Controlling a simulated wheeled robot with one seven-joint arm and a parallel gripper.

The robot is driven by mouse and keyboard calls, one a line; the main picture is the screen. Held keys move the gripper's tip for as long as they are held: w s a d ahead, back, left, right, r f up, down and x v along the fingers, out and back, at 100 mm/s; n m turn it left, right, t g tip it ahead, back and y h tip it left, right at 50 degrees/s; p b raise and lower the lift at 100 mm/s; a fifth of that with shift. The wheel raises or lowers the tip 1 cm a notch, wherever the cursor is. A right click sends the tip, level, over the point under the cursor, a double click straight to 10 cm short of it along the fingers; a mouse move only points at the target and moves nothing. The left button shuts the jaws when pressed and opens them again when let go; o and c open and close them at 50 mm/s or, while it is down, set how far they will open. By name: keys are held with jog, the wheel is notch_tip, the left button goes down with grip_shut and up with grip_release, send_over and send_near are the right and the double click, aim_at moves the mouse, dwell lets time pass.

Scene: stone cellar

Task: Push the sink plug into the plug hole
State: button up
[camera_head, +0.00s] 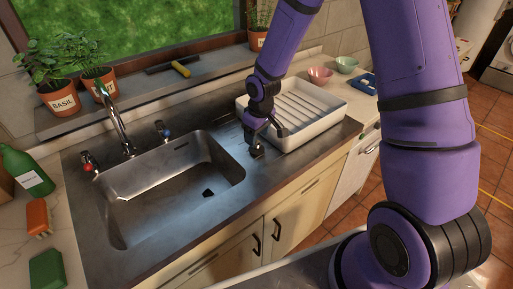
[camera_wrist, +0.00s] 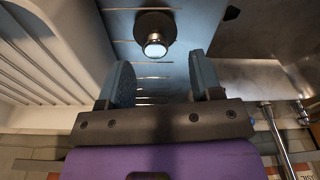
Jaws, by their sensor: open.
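The sink plug (camera_wrist: 155,32) is a dark round piece with a shiny, pale-topped knob. It rests on the ridged metal draining surface beside the basin. In the head view the plug (camera_head: 258,155) is small and dark, just below my gripper (camera_head: 254,142). In the wrist view my gripper (camera_wrist: 163,82) is open, with the two fingers apart and nothing between them. The plug lies just beyond the fingertips, roughly in line with the gap. The plug hole (camera_head: 208,193) is a dark opening in the floor of the steel sink basin (camera_head: 150,185), left of my gripper.
A white dish rack (camera_head: 292,133) stands close at the gripper's right. The tap (camera_head: 118,125) and its handles are behind the basin. A green bottle (camera_head: 27,170), orange item (camera_head: 38,218) and green block (camera_head: 47,268) are on the left counter. The basin is empty.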

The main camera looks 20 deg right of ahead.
aim_at(257, 142)
jog(key=shift+w+d+f, duration=0.1)
jog(key=shift+w+f, duration=0.1)
jog(key=shift+f, duration=1)
jog(key=shift+w+f, duration=0.2)
jog(key=shift+f, duration=0.95)
jog(key=c, duration=1)
